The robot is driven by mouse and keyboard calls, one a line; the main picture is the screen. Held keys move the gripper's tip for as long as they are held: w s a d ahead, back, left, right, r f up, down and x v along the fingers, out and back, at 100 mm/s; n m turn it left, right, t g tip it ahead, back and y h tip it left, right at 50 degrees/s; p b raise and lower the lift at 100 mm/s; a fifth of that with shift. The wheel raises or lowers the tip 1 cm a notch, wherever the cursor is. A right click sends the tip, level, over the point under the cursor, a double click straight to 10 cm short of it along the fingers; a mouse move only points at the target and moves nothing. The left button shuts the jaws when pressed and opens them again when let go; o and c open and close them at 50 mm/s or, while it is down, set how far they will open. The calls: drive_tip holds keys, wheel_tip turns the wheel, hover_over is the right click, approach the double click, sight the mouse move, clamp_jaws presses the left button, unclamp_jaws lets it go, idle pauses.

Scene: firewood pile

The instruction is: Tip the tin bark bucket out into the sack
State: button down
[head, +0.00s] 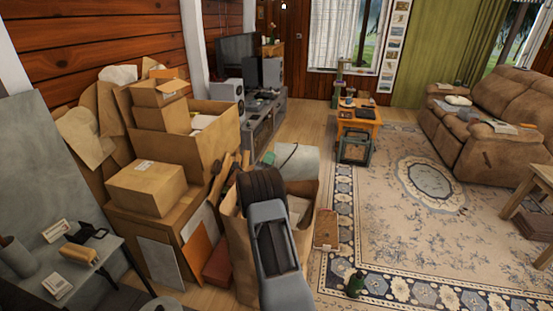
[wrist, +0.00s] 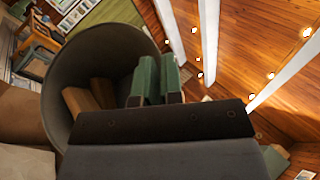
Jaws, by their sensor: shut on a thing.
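The tin bark bucket (wrist: 62,88) is a grey round pail, seen through its open mouth in the wrist view. Brown bark pieces (wrist: 78,101) lie inside it. My gripper (wrist: 158,78) has two green fingers, shut on the bucket's rim, one inside and one outside. In the head view the grey bucket (head: 303,163) shows behind my wrist, above the far side of the sack; it looks tilted, but how far is unclear. The tan paper sack (head: 237,255) stands open on the floor below my arm.
Cardboard boxes (head: 147,188) are piled left of the sack, with boards leaning below. A small table (head: 92,262) stands at the lower left. A dark green bottle (head: 355,284) is on the patterned rug (head: 400,225) at right. The rug's middle is clear.

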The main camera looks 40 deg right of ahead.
drive_tip(key=w+a+f+n+t+y+b, duration=0.1)
drive_tip(key=w+a+f+n+t+y, duration=0.1)
drive_tip(key=n+t, duration=0.4)
drive_tip(key=shift+w+a+f+n, duration=0.45)
drive_tip(key=shift+w+n, duration=0.45)
drive_tip(key=shift+w, duration=0.5)
drive_tip(key=shift+a+r, duration=0.1)
idle(1.3)
